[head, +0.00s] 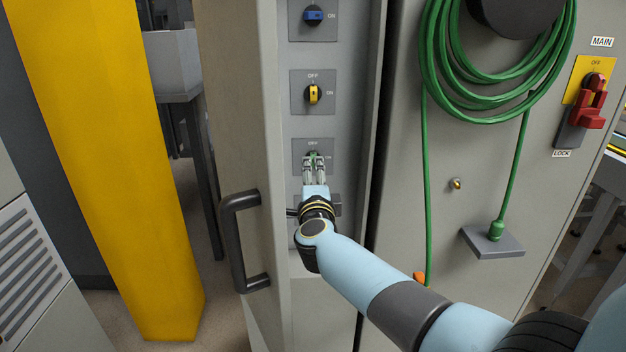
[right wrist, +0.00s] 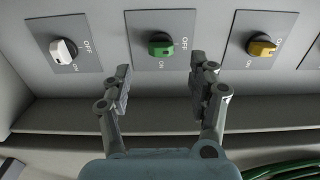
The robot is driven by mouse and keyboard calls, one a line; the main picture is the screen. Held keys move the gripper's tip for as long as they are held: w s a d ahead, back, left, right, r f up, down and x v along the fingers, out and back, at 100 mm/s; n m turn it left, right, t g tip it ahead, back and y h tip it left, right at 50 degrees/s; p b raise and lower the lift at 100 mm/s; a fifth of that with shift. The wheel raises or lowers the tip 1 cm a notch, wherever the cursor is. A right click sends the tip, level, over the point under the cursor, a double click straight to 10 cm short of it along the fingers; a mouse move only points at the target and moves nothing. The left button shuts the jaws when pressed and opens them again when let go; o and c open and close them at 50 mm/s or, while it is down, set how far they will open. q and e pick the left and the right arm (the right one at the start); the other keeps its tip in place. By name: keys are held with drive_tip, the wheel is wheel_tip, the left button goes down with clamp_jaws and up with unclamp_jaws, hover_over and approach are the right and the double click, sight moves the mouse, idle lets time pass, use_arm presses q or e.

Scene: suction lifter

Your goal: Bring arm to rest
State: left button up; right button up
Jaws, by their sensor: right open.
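My right gripper (head: 314,163) is open and empty in front of the cabinet's switch panel. It also shows in the right wrist view (right wrist: 162,88), with its two fingers spread apart. The green knob (right wrist: 160,45) lies just beyond the gap between the fingertips, and its handle appears to lie toward OFF. In the head view the fingers partly cover this knob. I see no finger clearly touching it. My right arm reaches in from the lower right. My left gripper is not in view.
A yellow knob (head: 313,94) and a blue knob (head: 313,15) sit above; a white knob (right wrist: 64,50) is on the other side. A dark door handle (head: 236,240) sticks out left of the gripper. A green hose (head: 427,200) and red main switch (head: 589,105) are right.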

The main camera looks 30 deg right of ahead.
drive_tip(key=shift+s+a, duration=0.1)
drive_tip(key=shift+s, duration=0.05)
drive_tip(key=shift+f, duration=0.1)
idle(0.3)
drive_tip(key=s+a+f+n+g+y+b, duration=0.15)
drive_tip(key=s+f+n+b, duration=0.3)
drive_tip(key=s+f, duration=0.75)
drive_tip(key=s+a+f+n+g+y+b, duration=0.15)
drive_tip(key=s+f+n+y+b, duration=0.3)
drive_tip(key=f, duration=1.45)
drive_tip(key=s+a+f+n+g+b, duration=0.15)
drive_tip(key=s+f+n+b, duration=0.25)
drive_tip(key=s+f+b, duration=0.75)
drive_tip(key=s+f+n+g+y, duration=0.1)
drive_tip(key=s+f+n+g, duration=0.4)
drive_tip(key=s+f, duration=0.6)
drive_tip(key=s+a+f+n+g+y, duration=0.1)
drive_tip(key=s+f+n+g, duration=0.4)
drive_tip(key=s+f, duration=0.6)
drive_tip(key=s+n, duration=0.1)
drive_tip(key=s, duration=0.7)
drive_tip(key=shift+a+f+n, duration=0.15)
drive_tip(key=shift+a+n, duration=0.05)
drive_tip(key=shift+n, duration=0.1)
